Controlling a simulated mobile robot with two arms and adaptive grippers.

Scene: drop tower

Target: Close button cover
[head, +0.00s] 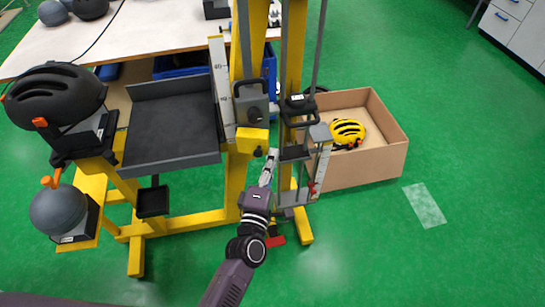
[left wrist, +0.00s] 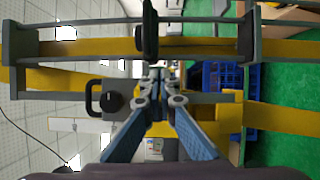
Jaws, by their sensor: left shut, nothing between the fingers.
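A yellow box (head: 252,139) with a dark knob (head: 258,152) at its lower edge is on the drop tower, below a grey block with a black loop handle (head: 252,104). The yellow box may carry the button cover; I cannot tell the cover's position. My left gripper (head: 271,154) is shut and empty, just right of and below the yellow box, apparently apart from it. In the left wrist view, the shut fingertips (left wrist: 157,72) point at the tower's frame. The block with the handle (left wrist: 106,98) shows there to their left. My right gripper is not seen.
A dark tray (head: 172,125) and a black helmet (head: 55,95) are on the tower's left side. A cardboard box (head: 375,170) with a yellow helmet (head: 347,131) stands to the right. Vertical rails and a carriage (head: 295,152) are close to my gripper. Green floor is free in front.

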